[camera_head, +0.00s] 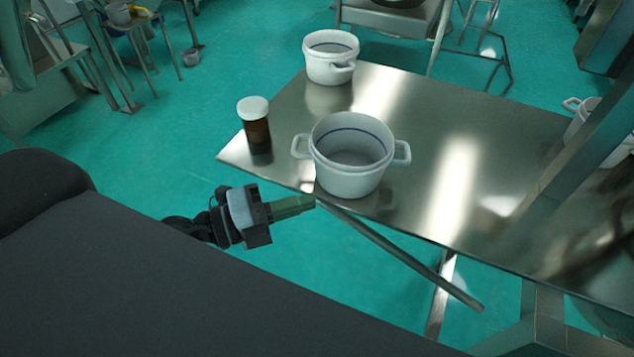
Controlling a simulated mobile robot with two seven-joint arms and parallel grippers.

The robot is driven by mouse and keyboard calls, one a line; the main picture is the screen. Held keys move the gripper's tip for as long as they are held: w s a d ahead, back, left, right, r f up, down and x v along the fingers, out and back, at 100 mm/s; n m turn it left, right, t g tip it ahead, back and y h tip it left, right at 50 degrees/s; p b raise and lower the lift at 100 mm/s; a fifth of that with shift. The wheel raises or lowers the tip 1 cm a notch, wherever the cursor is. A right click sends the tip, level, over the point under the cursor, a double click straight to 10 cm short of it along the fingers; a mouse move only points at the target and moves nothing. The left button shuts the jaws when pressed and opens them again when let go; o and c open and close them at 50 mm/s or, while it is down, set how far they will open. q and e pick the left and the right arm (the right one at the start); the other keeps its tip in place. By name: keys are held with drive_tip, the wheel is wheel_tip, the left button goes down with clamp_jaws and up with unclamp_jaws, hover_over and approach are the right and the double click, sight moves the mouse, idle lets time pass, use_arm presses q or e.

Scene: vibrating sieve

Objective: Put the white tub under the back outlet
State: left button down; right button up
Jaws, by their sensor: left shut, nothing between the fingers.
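A white tub (350,183) with two side handles and a dark blue line inside stands upright near the front edge of the metal table; it looks empty. A second white tub (330,68) stands behind it at the table's back left corner. A third white vessel (573,125) is partly hidden behind a metal post at the right. My left gripper (308,203) is shut and empty, with its tips in front of the nearest tub, by the table's front edge. I cannot tell whether they touch. My right gripper and the back outlet are not in view.
A brown bottle with a white lid (256,123) stands at the left end of the metal table (430,160). The table's middle is clear. A slanted metal post (570,190) rises at the right. Other stands are on the green floor behind.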

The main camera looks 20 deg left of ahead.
sight(342, 178)
use_arm(q)
drive_tip(key=w, duration=0.1)
drive_tip(key=w+d, duration=0.1)
drive_tip(key=w, duration=0.2)
drive_tip(key=shift+w+d+r+p, duration=0.1)
drive_tip(key=shift+w+d+p, duration=0.15)
drive_tip(key=shift+d+p, duration=0.1)
drive_tip(key=shift+w, duration=0.5)
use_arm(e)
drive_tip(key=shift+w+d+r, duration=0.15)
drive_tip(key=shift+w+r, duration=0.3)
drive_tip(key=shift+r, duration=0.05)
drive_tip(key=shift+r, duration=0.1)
